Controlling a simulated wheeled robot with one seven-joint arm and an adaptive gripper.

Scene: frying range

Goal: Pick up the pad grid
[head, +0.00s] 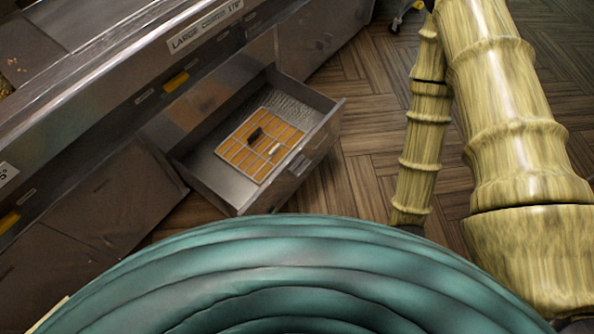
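The pad grid (238,153) appears to be the flat orange-brown panel with pale dividing lines. It lies in the open metal drawer (234,193). A small dark object (255,135) and a small pale object (274,149) are on top of it. My gripper is not in view. My arm's yellow, bamboo-like links run down the right side of the head view, apart from the drawer.
Wooden floor (360,150) is clear right of the drawer. A wheeled leg (402,18) shows at top.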

